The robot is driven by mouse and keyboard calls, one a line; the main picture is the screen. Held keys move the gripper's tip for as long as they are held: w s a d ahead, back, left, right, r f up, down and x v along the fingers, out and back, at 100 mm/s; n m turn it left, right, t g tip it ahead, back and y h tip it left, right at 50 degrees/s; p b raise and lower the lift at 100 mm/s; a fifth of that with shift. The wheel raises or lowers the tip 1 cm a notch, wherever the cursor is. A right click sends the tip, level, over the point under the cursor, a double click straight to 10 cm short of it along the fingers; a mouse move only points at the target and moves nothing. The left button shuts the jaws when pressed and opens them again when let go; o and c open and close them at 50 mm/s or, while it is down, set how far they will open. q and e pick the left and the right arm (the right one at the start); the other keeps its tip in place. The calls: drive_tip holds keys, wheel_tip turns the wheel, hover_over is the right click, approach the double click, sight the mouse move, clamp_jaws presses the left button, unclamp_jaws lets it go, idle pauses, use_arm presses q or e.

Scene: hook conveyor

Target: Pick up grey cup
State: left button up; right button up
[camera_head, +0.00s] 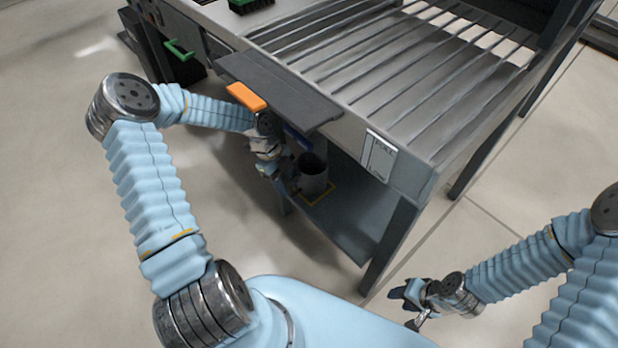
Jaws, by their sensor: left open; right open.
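The grey cup (313,180) stands upright on the lower shelf (358,222) under the conveyor, inside a yellow outline marked on the shelf. Its dark open top faces up. My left gripper (275,176) is just left of the cup, at about its height, and is open. Whether its fingers touch the cup cannot be told. My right gripper (408,303) is open and empty, low in the picture over the floor, away from the cup.
The conveyor (400,70) with its metal rollers stands above the shelf. A dark flat ledge (280,90) juts out over my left gripper, with an orange block (246,97) at its edge. A conveyor leg (388,245) stands right of the shelf. The floor around is clear.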

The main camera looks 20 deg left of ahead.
use_arm(q)
drive_tip(key=shift+x, duration=0.8)
clamp_jaws()
drive_tip(key=shift+r, duration=0.1)
drive_tip(key=s+a+r, duration=0.1)
drive_tip(key=s+a, duration=0.2)
drive_tip(key=s, duration=0.5)
drive_tip(key=s+a+r, duration=0.2)
drive_tip(key=s+a, duration=0.2)
drive_tip(key=s, duration=0.4)
drive_tip(key=shift+s+r, duration=0.2)
drive_tip(key=shift+s, duration=0.15)
